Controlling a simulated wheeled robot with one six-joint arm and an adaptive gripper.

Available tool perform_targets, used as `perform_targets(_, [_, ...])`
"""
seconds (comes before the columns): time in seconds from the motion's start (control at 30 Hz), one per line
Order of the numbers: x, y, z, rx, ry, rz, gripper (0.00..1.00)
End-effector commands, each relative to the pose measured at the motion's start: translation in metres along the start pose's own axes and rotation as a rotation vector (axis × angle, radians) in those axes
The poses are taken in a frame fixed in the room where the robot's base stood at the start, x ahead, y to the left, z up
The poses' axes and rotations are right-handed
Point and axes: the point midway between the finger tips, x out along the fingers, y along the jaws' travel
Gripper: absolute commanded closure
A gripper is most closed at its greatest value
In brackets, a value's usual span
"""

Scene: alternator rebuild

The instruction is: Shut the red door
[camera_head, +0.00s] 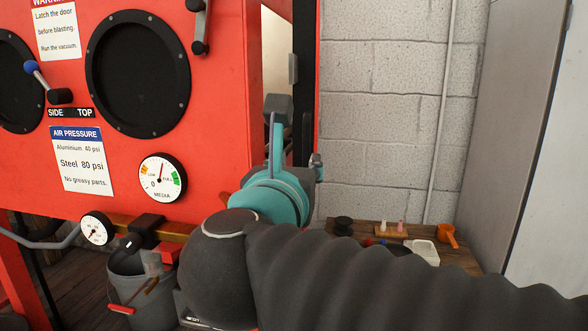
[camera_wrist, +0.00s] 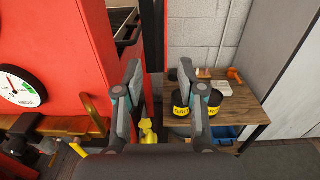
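The red door (camera_head: 317,75) stands open on the right side of the red cabinet, seen nearly edge-on, with its dark inner side facing the opening. A pale interior shows in the gap between cabinet and door. In the wrist view the door (camera_wrist: 163,40) is a narrow upright strip, ahead of and between my fingers. My gripper (camera_wrist: 160,75) is open, its two fingers well apart, with nothing held. In the head view my gripper (camera_head: 287,115) is at the opening beside the door's lower part, partly overlapping it. Contact with the door cannot be told.
The red cabinet (camera_head: 225,110) fills the left, with gauges and a brass-coloured pipe along its lower edge. A grey bucket (camera_head: 140,295) stands below. A wooden table (camera_wrist: 248,112) with black-and-yellow containers (camera_wrist: 183,103) stands right of the door. A grey panel (camera_head: 510,120) bounds the right.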

Motion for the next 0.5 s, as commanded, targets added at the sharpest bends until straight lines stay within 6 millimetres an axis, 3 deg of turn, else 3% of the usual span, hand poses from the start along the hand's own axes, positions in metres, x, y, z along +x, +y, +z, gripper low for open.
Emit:
perform_targets(0.2, [-0.015,0.0,0.0,0.0,0.001,0.002,0.61])
perform_targets(0.5, [-0.018,0.0,0.0,-0.001,0.001,-0.001,0.61])
